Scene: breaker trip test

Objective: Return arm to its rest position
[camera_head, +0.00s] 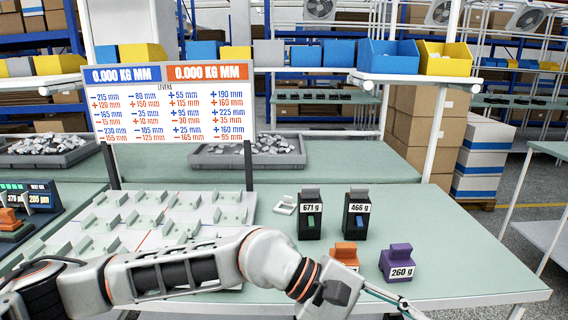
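My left arm (180,272) comes in from the left and reaches across the front of the table. Its gripper (405,304) is at the bottom edge, front of the weights, and only partly in view. I cannot tell whether its fingers are open or shut. My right gripper is not in view. An orange weight (346,252) stands just behind the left wrist, its lower part hidden. A purple weight marked 260 g (398,263) stands to its right. Two black weights, marked 671 g (310,222) and 466 g (356,222), stand upright behind them.
A pale board with several upright tabs (205,212) lies under and behind the arm. A sign (172,105) reads 0.000 KG MM twice. A small white piece (285,204) lies beside the black weights. A device with displays (40,199) is at left. The table's right side (465,260) is clear.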

